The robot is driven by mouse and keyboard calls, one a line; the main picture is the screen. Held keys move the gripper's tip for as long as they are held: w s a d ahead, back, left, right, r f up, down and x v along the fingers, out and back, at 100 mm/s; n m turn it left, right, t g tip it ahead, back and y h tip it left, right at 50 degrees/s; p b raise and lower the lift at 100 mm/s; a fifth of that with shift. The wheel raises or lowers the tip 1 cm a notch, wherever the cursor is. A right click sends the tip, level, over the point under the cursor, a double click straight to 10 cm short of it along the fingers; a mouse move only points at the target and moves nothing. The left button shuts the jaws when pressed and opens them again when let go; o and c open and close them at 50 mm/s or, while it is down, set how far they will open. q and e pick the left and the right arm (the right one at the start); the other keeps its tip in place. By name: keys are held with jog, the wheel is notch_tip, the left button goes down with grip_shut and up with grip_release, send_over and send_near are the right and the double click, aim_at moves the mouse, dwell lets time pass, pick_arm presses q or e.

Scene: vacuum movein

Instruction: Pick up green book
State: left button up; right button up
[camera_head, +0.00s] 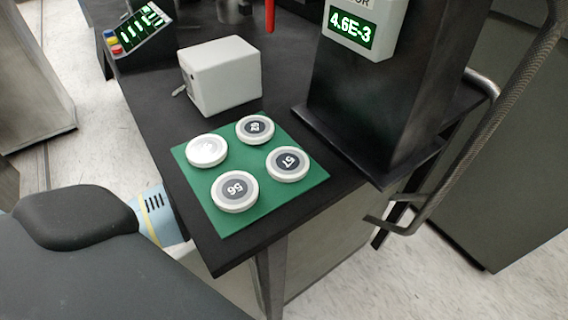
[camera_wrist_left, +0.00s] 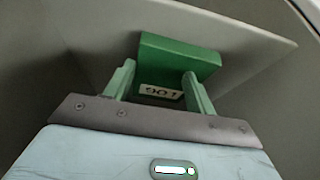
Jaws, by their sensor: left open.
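The green book (camera_wrist_left: 180,52) shows in the left wrist view, straight ahead of my left gripper (camera_wrist_left: 158,74), with a pale printed label on its lower part. The gripper's two green fingers stand apart, one on each side of the label. I cannot tell whether they touch the book. The book rests on or against a grey panel (camera_wrist_left: 240,38). In the head view I do not see the book or the left gripper's fingers; part of my left arm is at the lower left. My right gripper is not in view.
The head view shows a black table with a green mat (camera_head: 240,207) bearing several round numbered discs. A white box (camera_head: 221,76) stands behind it. A dark column with a readout (camera_head: 350,38) and a metal handle (camera_head: 455,150) are to the right.

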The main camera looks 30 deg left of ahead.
pick_arm(q)
grip_shut()
dwell(0.4)
jog(key=shift+r, duration=0.45)
jog(key=s+a+p, duration=0.2)
jog(key=s+a, duration=0.1)
jog(key=s, duration=0.5)
jog(key=s+a+p, duration=0.1)
jog(key=s+a, duration=0.2)
jog(key=s, duration=0.5)
jog(key=shift+s+a+p, duration=0.15)
jog(key=shift+a+p, duration=0.2)
jog(key=o, duration=0.8)
grip_release()
jog(key=shift+c, duration=0.2)
